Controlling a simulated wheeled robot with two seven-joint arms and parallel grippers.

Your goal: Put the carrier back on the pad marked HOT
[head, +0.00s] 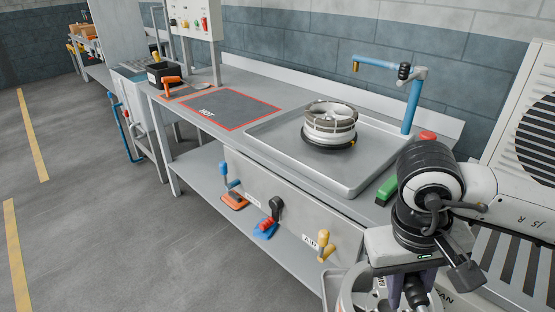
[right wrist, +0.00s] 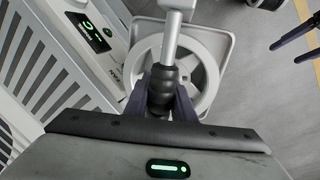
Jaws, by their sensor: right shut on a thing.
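The pad marked HOT (head: 232,108), dark grey with a red outline, lies bare on the bench in the head view. My right gripper (head: 415,285) is at the lower right, beside the furnace. In the right wrist view my right gripper (right wrist: 160,95) is shut on a black ribbed grip on a pale post. Below it is a pale square frame with a round ring, which appears to be the carrier (right wrist: 222,45); part of it shows in the head view (head: 345,295). My fingers hide its middle. My left gripper (right wrist: 300,42) shows open and empty at the right wrist view's upper right.
A metal tray (head: 270,138) right of the pad holds a white wheel (head: 330,122) on a dark base. A blue tap (head: 412,100) stands behind it. An orange-handled tool (head: 172,90) lies left of the pad.

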